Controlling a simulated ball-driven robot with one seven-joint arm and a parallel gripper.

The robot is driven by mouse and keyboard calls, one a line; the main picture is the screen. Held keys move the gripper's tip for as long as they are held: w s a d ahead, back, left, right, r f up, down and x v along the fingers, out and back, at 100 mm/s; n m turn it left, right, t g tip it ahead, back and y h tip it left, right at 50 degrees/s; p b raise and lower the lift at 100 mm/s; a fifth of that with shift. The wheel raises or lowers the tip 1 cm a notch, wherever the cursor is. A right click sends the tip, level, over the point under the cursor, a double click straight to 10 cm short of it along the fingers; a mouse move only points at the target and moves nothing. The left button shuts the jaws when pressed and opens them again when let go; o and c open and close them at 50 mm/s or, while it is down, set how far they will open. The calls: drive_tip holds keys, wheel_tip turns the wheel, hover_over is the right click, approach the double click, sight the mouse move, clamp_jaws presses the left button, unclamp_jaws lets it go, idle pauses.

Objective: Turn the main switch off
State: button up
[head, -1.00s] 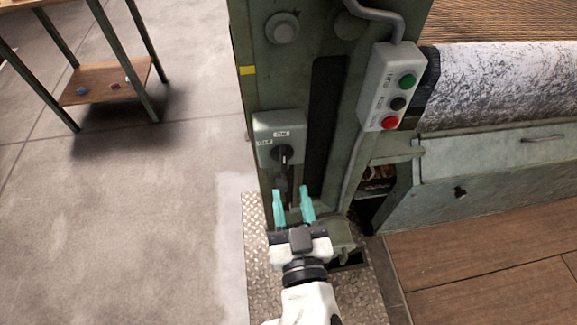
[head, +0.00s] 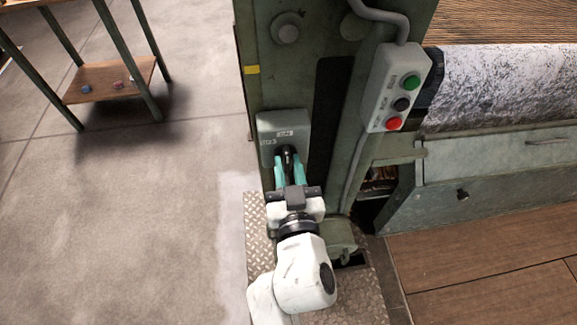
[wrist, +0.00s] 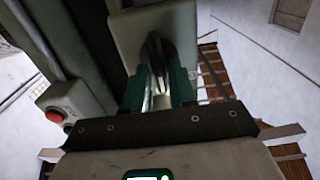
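The main switch is a grey-green box (head: 296,118) on the green machine post, with a black rotary handle (head: 287,151). One small label sits above the handle and another to its upper left; their words are too blurred to read surely. The handle looks upright, in line with the upper label. My gripper (head: 289,160) is at the switch, its teal fingers on either side of the handle. In the wrist view the handle (wrist: 155,48) shows between and beyond the open fingertips (wrist: 158,72). I cannot tell whether they touch it.
A push-button box (head: 391,88) with green, black and red buttons is to the right on the post. A large roll (head: 500,85) lies further right. A small table with a lower shelf (head: 105,82) stands at the back left. The floor at left is clear.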

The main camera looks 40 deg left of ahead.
clamp_jaws()
idle(0.3)
drive_tip(key=n, duration=0.4)
drive_tip(key=shift+s, duration=0.1)
drive_tip(key=n, duration=0.3)
drive_tip(key=shift+a+f+n+p, duration=0.1)
drive_tip(key=shift+a+n+p, duration=0.05)
drive_tip(key=shift+n+p, duration=0.2)
drive_tip(key=n, duration=0.5)
drive_tip(key=shift+s+f+n+p, duration=0.15)
drive_tip(key=shift+n+p, duration=0.1)
drive_tip(key=shift+p, duration=0.05)
drive_tip(key=shift+a+f+n, duration=0.1)
drive_tip(key=shift+f+n, duration=0.05)
drive_tip(key=shift+n, duration=2.15)
drive_tip(key=shift+s, duration=0.1)
